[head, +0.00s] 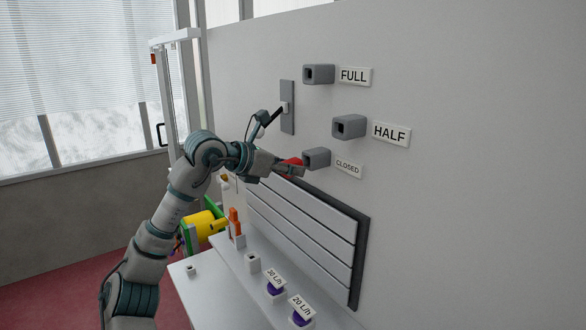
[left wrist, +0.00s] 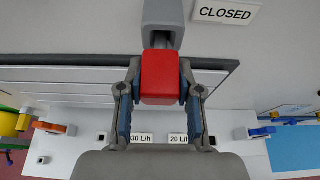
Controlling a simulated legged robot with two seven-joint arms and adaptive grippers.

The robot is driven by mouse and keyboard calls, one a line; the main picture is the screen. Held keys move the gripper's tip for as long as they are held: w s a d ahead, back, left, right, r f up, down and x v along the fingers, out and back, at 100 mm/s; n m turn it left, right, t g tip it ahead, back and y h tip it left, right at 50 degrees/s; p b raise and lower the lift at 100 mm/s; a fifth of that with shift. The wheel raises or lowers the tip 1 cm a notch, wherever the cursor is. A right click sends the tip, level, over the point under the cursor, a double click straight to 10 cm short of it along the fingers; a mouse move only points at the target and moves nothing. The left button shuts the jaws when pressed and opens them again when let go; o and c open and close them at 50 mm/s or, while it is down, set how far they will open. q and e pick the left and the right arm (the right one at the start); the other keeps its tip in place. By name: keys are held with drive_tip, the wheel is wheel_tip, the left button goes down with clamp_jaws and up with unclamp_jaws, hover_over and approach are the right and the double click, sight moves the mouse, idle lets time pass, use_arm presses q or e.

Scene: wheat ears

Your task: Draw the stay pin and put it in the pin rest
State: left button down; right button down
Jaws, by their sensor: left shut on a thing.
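The stay pin shows as a red block-shaped head (head: 292,164), also seen in the left wrist view (left wrist: 160,78). My left gripper (head: 296,169) is shut on this head, one finger on each side. The head is at the mouth of the grey CLOSED socket (head: 317,158) on the wall, which also shows in the left wrist view (left wrist: 163,22).
The HALF socket (head: 349,127) and FULL socket (head: 318,74) stick out above. A lever on a grey plate (head: 287,108) is left of them. Slatted shutter (head: 300,235) lies below. Purple knobs (head: 275,289) and an orange item (head: 235,222) stand on the ledge.

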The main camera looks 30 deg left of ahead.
use_arm(q)
drive_tip(key=shift+s+a+b, duration=0.15)
drive_tip(key=shift+s+a, duration=0.25)
drive_tip(key=shift+s, duration=0.4)
drive_tip(key=shift+s+a+b, duration=0.2)
drive_tip(key=shift+s+a, duration=0.2)
drive_tip(key=shift+s, duration=0.45)
drive_tip(key=shift+s+a+b, duration=0.15)
drive_tip(key=shift+s+a, duration=0.25)
drive_tip(key=shift+s, duration=0.4)
drive_tip(key=shift+s+r, duration=0.1)
drive_tip(key=shift+s, duration=0.25)
